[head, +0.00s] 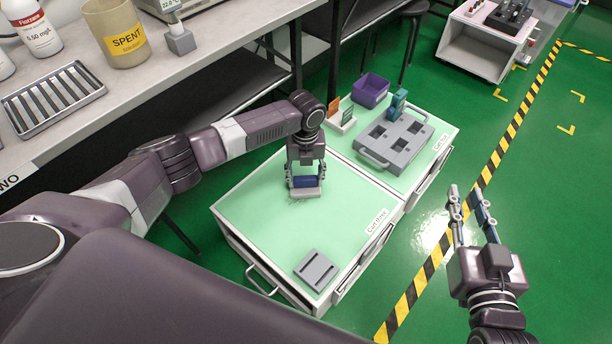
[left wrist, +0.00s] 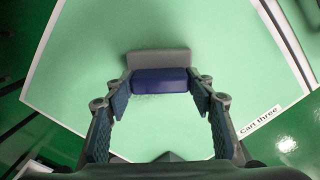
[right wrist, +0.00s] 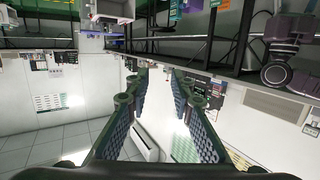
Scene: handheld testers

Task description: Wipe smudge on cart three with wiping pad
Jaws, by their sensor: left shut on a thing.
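Cart three (head: 255,215) has a pale green top with a "Cart three" label, which also shows in the left wrist view (left wrist: 258,122). My left gripper (head: 305,178) points down over the far part of this top and is shut on the wiping pad (head: 305,192). The pad has a blue grip and a grey base; it also shows in the left wrist view (left wrist: 158,60), at or very near the surface. Faint grey marks show beside the pad; I cannot clearly make out the smudge. My right gripper (head: 466,190) is open and empty, over the floor right of the cart.
A grey slotted holder (head: 316,270) sits at the near right corner of cart three. Behind, another cart carries a grey tray (head: 415,133), a purple bin (head: 370,90) and a small card rack. A bench (head: 100,120) runs along the left. Floor to the right is clear.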

